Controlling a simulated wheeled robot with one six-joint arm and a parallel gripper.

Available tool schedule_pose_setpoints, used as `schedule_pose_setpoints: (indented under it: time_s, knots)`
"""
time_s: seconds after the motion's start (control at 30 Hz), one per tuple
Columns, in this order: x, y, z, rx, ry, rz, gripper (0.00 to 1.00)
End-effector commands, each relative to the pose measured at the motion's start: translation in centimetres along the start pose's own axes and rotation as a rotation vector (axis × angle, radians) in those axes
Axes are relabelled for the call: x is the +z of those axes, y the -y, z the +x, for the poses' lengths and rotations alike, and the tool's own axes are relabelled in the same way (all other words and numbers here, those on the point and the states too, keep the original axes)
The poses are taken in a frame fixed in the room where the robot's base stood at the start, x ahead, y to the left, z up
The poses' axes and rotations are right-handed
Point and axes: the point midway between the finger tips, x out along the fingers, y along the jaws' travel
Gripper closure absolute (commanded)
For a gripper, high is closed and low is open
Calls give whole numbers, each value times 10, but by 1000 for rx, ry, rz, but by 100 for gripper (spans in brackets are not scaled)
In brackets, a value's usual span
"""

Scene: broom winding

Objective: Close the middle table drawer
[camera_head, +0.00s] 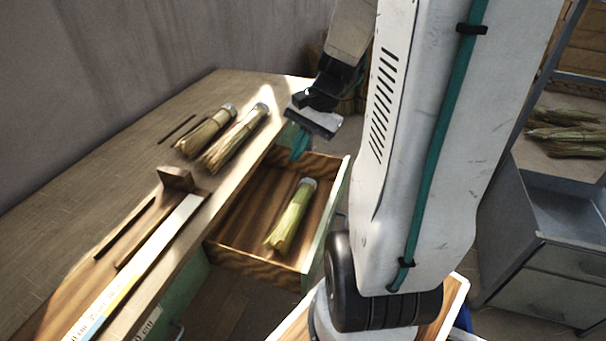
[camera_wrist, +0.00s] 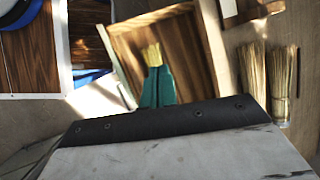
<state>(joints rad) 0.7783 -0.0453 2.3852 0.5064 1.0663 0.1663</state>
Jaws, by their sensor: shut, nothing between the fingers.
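The table drawer (camera_head: 232,261) is pulled out from the table's side, with a wooden inside and a green front (camera_head: 322,228). One bundle of broom straw (camera_head: 290,217) lies in it. The open drawer also shows in the wrist view (camera_wrist: 186,38). My gripper (camera_head: 299,150) has teal fingers, shut and empty, pointing down near the drawer's far end. In the wrist view my gripper (camera_wrist: 156,70) overlaps the drawer interior, and a yellow straw tip shows just beyond the fingertips. I cannot tell its height above the drawer or whether it touches. My arm hides part of the drawer's surroundings.
The wooden table (camera_head: 90,190) holds two straw bundles (camera_head: 238,138), a small wooden block (camera_head: 176,180) and a ruler strip (camera_head: 137,264). A grey drawer cabinet (camera_head: 545,270) stands at right, with more straw (camera_head: 570,133) behind it. A wall bounds the table's back.

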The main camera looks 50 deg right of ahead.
Motion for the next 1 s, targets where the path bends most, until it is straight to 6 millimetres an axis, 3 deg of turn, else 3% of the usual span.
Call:
schedule_pose_setpoints:
  time_s: [0.03, 0.2, 0.4, 0.5, 0.67, 0.8, 1.0]
  knots:
    - [-31, -16, 4, -50, 18, 139, 100]
    - [-118, -74, 17, -234, 54, 566, 100]
    - [-192, -168, 40, -437, 89, 1012, 100]
    - [-212, -206, 51, -509, 101, 1166, 100]
    - [-225, -240, 63, -573, 114, 1301, 100]
    - [-230, -243, 72, -585, 117, 1328, 100]
    - [-237, -227, 100, -581, 119, 1324, 100]
